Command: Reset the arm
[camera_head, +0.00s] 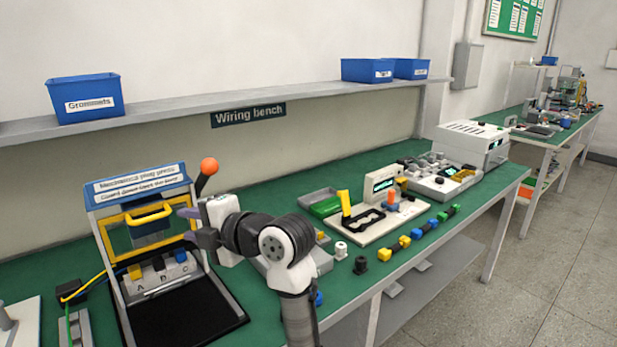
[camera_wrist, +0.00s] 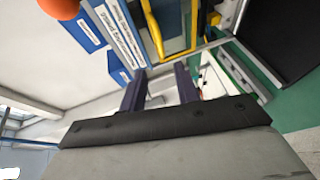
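My gripper (camera_head: 190,226) is in front of the mechanical plug press (camera_head: 136,190), close to its right side, with my arm reaching up over the front of the bench. In the wrist view, the two dark fingers of my gripper (camera_wrist: 160,88) stand apart with nothing between them. The press has a blue top, a yellow handle (camera_head: 148,214) and a lever with an orange knob (camera_head: 209,166). The yellow handle also shows in the wrist view (camera_wrist: 153,30), beyond the fingers. I cannot tell the exact gap between gripper and press.
The green wiring bench (camera_head: 285,205) runs to the right under a grey shelf (camera_head: 300,93) with blue bins. A white fixture board (camera_head: 372,222), several coloured connectors and a white machine (camera_head: 472,143) stand on it. A black mat (camera_head: 185,315) lies before the press.

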